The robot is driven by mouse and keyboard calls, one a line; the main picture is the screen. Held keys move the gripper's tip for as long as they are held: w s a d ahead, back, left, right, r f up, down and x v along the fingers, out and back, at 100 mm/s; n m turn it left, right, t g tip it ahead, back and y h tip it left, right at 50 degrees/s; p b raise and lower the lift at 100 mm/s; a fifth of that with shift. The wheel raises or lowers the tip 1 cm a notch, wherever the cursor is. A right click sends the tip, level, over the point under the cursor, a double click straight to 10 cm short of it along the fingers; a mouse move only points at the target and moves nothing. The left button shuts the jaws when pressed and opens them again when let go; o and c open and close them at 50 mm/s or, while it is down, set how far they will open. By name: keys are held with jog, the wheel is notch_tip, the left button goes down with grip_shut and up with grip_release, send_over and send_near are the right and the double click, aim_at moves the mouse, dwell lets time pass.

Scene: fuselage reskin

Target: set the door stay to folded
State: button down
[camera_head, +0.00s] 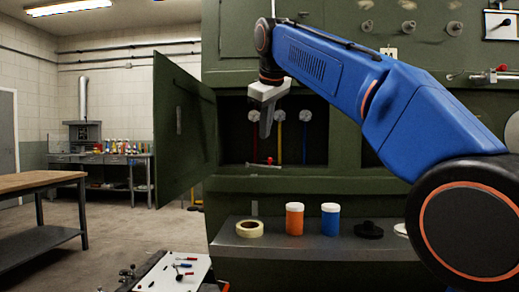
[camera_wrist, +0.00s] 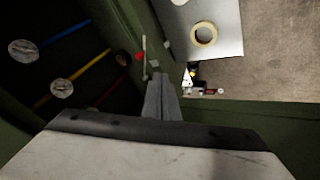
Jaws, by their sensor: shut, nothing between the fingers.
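The green door (camera_head: 184,130) stands swung open to the left of a dark recess. A small pale bar with a red knob (camera_head: 268,162), which looks like the door stay, lies along the recess's lower sill. In the wrist view the pale bar (camera_wrist: 144,46) and its red knob show just beyond my fingertips. My gripper (camera_head: 265,132) is shut and empty, pointing down in front of the recess, above the bar in the head view. In the wrist view my gripper (camera_wrist: 159,80) appears apart from the bar. How the bar joins the door is too small to tell.
Colored rods with round discs (camera_head: 280,116) stand inside the recess. A shelf (camera_head: 225,236) below holds a tape roll (camera_head: 250,228), an orange jar (camera_head: 295,218), a blue jar (camera_head: 330,219) and a black part (camera_head: 368,229). A white-topped cart (camera_head: 180,270) stands below left.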

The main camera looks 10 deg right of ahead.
jog(key=w+d+f, duration=0.3)
jog(key=w+f, duration=0.5)
jog(key=shift+w, duration=0.35)
jog(key=shift+d, duration=0.15)
jog(key=shift+w+d+n+y, duration=0.45)
jog(key=shift+d+n, duration=0.3)
jog(key=shift+w+d+n+y, duration=0.45)
jog(key=shift+d+n, duration=0.3)
jog(key=shift+w+d, duration=1.3)
jog(key=shift+w, duration=0.2)
